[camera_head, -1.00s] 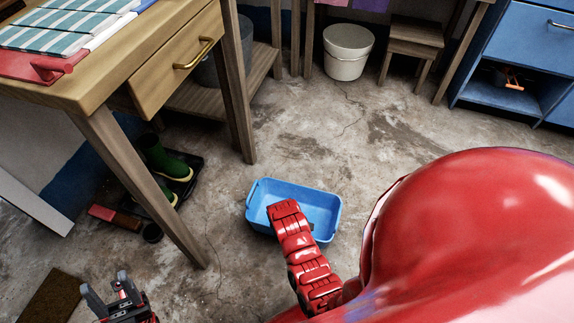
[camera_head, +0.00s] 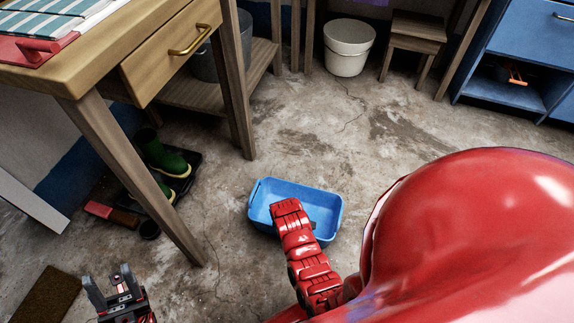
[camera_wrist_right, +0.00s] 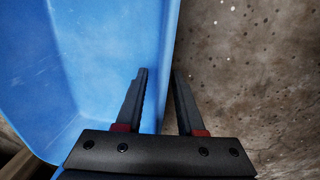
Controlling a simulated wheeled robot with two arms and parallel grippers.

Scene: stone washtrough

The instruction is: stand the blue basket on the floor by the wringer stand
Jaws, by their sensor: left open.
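The blue basket (camera_head: 268,193) is upright, below and ahead of my body in the head view. My right arm reaches over its near side. I cannot tell whether the basket touches the floor. My left gripper (camera_head: 108,276) is open and empty at the lower left, clear of the basket. I cannot identify the wringer stand in these views.
A wooden table (camera_head: 150,150) with a drawer stands at left. Green boots (camera_head: 165,160) are beneath it. A white bucket (camera_head: 348,52), a wooden stool (camera_head: 412,35) and a blue cabinet (camera_head: 515,60) stand at the back. Stained floor (camera_head: 330,125) between them and the basket is clear.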

